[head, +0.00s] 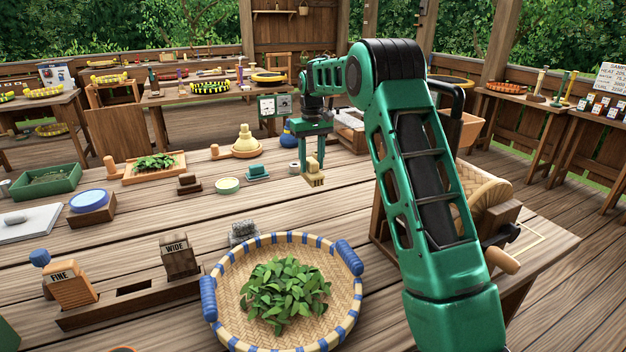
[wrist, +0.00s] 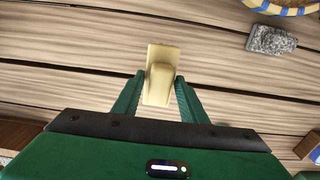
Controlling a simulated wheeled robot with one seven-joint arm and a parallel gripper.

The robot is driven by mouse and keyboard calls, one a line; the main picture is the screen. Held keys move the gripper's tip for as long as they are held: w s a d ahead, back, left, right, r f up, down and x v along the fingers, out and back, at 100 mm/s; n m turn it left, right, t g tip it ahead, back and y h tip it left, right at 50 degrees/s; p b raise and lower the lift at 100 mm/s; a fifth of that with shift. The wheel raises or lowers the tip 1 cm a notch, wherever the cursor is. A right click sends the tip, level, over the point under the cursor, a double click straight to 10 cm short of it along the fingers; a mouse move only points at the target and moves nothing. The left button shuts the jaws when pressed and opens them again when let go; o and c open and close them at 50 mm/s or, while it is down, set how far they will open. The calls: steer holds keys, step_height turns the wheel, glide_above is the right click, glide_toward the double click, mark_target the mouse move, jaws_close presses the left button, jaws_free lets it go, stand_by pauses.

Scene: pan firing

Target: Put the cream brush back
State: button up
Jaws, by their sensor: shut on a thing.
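My gripper (head: 313,158) points down over the far middle of the table, shut on the cream brush (head: 314,175). In the wrist view the cream brush (wrist: 160,75) sits between the two green fingers of my gripper (wrist: 155,92), with its wider end past the fingertips. Bare planks show around it. I cannot tell how far it is above the table. A green-topped brush (head: 258,173) and a brown brush-like block (head: 189,183) stand on the table to its left.
A woven basket of leaves (head: 231,281) stands at the front. To its left, a wooden rack (head: 92,314) has blocks marked FINE (head: 73,287) and WIDE (head: 178,257), with an empty slot between. A grey block (head: 243,232) is behind the basket. Planks left of my gripper are partly clear.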

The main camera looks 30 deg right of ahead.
steer(key=s+f, duration=0.5)
steer(key=s, duration=0.1)
steer(key=s+d+f, duration=0.1)
steer(key=s+f, duration=0.2)
steer(key=s, duration=0.1)
steer(key=shift+f, duration=0.3)
steer(key=shift+s+f, duration=0.1)
steer(key=shift+f, duration=0.4)
steer(key=shift+f, duration=0.2)
steer(key=o, duration=0.9)
